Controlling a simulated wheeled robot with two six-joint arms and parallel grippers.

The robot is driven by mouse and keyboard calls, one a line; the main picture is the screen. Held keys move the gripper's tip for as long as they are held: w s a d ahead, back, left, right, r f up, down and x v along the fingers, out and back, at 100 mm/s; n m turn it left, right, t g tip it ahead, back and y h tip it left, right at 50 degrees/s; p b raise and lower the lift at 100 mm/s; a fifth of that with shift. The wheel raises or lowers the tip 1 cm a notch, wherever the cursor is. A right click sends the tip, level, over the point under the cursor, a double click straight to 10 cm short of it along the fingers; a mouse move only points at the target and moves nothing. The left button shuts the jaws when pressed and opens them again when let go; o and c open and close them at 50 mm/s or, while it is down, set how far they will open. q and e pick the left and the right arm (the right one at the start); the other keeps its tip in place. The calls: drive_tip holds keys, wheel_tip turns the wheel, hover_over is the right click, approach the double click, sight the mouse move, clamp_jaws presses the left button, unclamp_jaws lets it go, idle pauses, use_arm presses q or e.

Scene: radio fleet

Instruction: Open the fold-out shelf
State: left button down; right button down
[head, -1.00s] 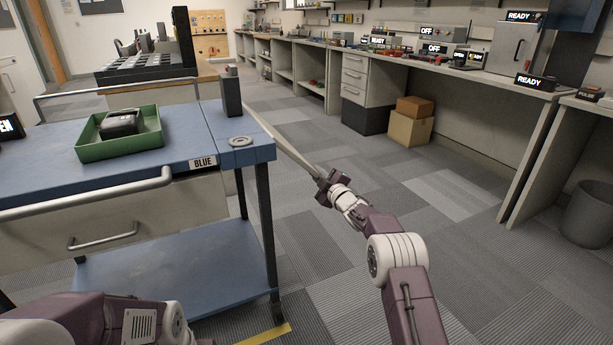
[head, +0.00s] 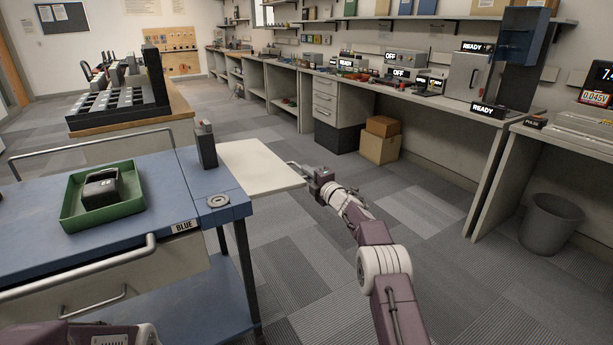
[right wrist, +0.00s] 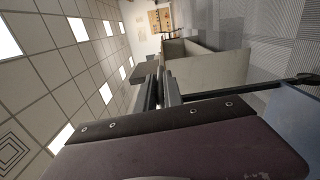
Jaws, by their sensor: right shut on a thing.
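The fold-out shelf (head: 258,165) is a cream board on the right side of the blue cart (head: 25,217). In the head view it stands out roughly level with the cart's top. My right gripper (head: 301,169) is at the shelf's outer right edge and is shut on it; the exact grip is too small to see. In the right wrist view the gripper's dark fingers (right wrist: 166,88) show close together. Part of my left arm shows at the lower left of the head view, but its gripper is out of view.
On the cart are a green tray (head: 70,213) holding a dark device (head: 101,188), an upright dark block (head: 206,146) near the shelf, and a round disc (head: 218,201). Cardboard boxes (head: 380,147) stand under the far bench. The floor right of the shelf is clear.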

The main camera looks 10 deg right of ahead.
drive_tip(key=shift+a+r, duration=0.15)
drive_tip(key=shift+r, duration=0.4)
drive_tip(key=shift+f, duration=0.1)
drive_tip(key=c, duration=1.8)
unclamp_jaws()
drive_tip(key=shift+a, duration=0.1)
drive_tip(key=shift+o, duration=0.2)
drive_tip(key=shift+s, duration=0.1)
drive_tip(key=shift+v, duration=1.3)
drive_tip(key=v, duration=0.6)
drive_tip(key=shift+s, duration=0.15)
